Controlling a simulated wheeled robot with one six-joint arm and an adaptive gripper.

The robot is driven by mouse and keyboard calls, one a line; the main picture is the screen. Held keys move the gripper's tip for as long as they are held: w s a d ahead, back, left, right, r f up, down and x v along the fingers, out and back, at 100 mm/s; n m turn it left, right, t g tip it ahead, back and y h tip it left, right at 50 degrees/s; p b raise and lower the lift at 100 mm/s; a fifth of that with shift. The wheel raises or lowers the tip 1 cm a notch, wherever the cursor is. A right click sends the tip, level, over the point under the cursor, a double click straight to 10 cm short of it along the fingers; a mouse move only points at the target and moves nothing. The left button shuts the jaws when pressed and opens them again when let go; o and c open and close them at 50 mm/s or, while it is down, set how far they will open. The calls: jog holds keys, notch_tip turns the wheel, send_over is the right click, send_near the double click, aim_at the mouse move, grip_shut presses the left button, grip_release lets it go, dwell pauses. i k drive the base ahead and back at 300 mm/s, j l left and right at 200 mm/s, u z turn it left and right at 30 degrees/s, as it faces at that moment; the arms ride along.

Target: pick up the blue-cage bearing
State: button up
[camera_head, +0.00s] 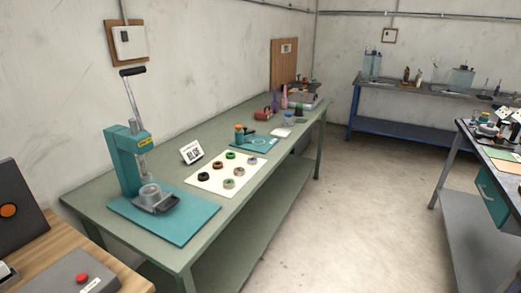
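Several small ring-shaped parts that look like bearings lie in two rows on a white sheet (212,187) on the long green workbench. In the row by the wall are a black ring (203,177), a reddish-brown ring (217,165) and a green ring (230,155). In the row by the bench's front edge are a grey-green ring (227,184), a tan ring (239,171) and a greyish-green ring (251,160). None of them shows a clear blue cage at this size, so I cannot tell which is the blue-cage bearing. My gripper is not in view.
A teal lever press (126,162) stands on a teal mat (172,236) at the bench's near end. A white marked card (191,152) stands beside the sheet. Past it are a small teal mat and tools. Open floor (350,220) lies right of the green bench (100,190).

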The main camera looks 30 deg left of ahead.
aim_at(252, 161)
jog(key=i+j+u, duration=0.1)
jog(key=i, duration=0.7)
jog(key=i+j, duration=0.2)
jog(key=i, duration=0.6)
jog(key=j+u, duration=0.05)
